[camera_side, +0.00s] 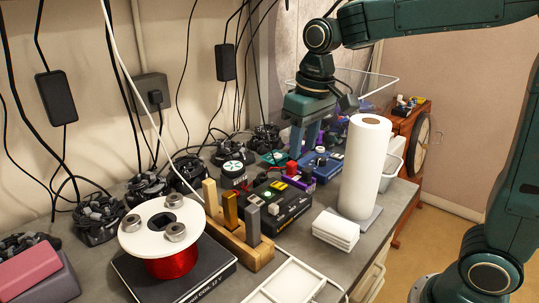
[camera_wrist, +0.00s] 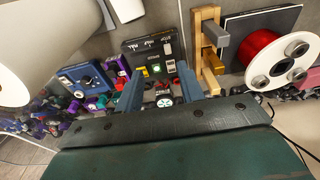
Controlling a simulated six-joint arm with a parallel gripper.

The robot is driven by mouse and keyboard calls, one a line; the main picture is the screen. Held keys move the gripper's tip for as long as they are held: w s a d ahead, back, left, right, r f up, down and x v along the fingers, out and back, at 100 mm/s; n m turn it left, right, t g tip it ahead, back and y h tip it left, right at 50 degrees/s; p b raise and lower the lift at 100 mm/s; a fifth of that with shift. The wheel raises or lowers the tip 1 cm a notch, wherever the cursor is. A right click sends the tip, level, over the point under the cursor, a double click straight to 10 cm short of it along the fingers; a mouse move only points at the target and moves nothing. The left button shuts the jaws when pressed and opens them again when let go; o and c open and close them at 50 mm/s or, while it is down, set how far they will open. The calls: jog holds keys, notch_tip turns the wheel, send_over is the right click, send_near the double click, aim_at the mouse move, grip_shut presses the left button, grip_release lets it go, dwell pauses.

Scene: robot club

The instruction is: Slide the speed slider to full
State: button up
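I cannot tell surely which small part is the speed slider. My gripper (camera_side: 303,153) points down above the bench behind the black box. In the wrist view its fingers (camera_wrist: 158,74) are apart, with nothing held between them.
A white paper roll (camera_side: 364,165) stands upright right of the black box. A wooden rack (camera_side: 239,242) with upright bars and a red wire spool (camera_side: 172,262) stand at the front left. Red and purple parts lie below my gripper. Cables and dark hub-like objects crowd the wall.

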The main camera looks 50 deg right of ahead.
jog(key=g, duration=0.1)
send_over(274, 206)
notch_tip(274, 206, down, 4)
jog(key=shift+r, duration=0.1)
notch_tip(274, 206, down, 14)
jog(key=shift+r, duration=0.1)
dwell(0.7)
grip_shut()
